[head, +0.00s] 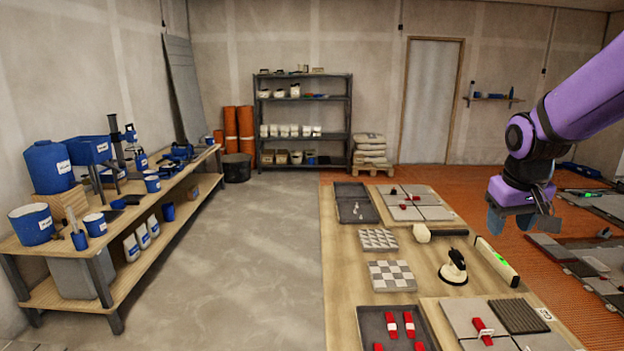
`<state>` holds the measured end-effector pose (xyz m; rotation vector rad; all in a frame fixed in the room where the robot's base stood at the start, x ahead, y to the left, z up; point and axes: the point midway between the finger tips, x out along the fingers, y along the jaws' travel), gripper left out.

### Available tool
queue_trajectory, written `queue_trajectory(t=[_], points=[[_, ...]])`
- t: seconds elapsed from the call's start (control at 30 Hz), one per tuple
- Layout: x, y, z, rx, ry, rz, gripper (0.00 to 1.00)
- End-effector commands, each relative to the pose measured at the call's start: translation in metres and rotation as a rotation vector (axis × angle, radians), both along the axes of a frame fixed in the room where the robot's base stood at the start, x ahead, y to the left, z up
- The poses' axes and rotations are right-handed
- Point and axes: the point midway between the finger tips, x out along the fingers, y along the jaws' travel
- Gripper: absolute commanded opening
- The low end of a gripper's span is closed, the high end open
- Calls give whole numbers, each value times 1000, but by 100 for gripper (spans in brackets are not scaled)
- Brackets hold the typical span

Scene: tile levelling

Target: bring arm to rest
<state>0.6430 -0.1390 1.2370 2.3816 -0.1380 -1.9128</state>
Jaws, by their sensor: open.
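My purple arm (575,110) reaches in from the right edge of the head view and bends downward at a black joint. My gripper (520,218) hangs below it, pointing down, with dark blue-grey fingers spread apart. I see nothing held between them. It appears over or just beyond the right edge of the wooden table (345,270), but its exact height is unclear.
On the table are a spirit level (497,262), a suction cup (453,267), a mallet (425,233), tile samples (392,275) and a tray with red pieces (372,321). A cluttered workbench (110,239) stands left. Grey floor (240,260) between them is clear.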

Motion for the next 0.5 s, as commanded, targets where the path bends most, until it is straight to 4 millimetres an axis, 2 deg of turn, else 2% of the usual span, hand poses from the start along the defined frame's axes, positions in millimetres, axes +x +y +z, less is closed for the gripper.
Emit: queue_trajectory(t=[0.03, 0.2, 0.5], points=[[-12, 6, 11, -1, -18, 2, 52], [-50, 23, 38, 7, -63, 2, 52], [-122, 48, 70, 41, -145, 9, 52]])
